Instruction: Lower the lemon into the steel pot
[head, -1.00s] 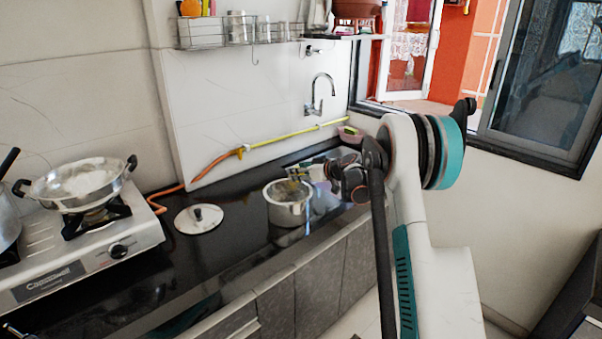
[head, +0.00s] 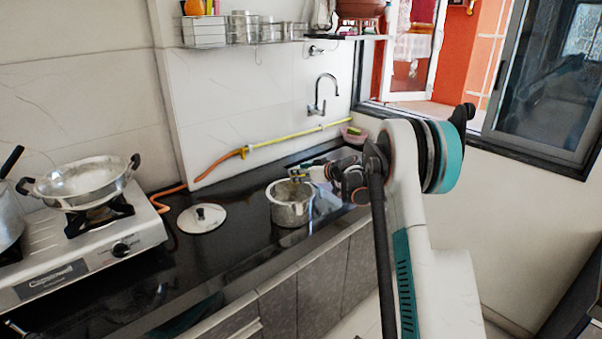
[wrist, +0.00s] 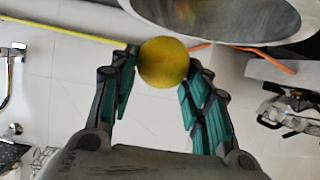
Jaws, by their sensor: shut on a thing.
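The steel pot (head: 291,209) stands upright and open on the black counter, right of its lid. My gripper (head: 302,172) is at the pot's far right rim, reaching in from the right. In the wrist view the yellow lemon (wrist: 163,63) is held between the two teal-padded fingers of my gripper. The open mouth of the pot also shows in the wrist view (wrist: 235,15), just beyond the lemon and to the right. The lemon cannot be made out clearly in the head view. Whether it is above the rim or beside it is hard to tell.
A flat lid (head: 202,218) lies left of the pot. A gas stove (head: 85,250) with a wide pan (head: 88,186) is further left. A tap (head: 318,95) and a yellow hose (head: 290,133) are on the wall behind. Bare counter lies in front of the lid.

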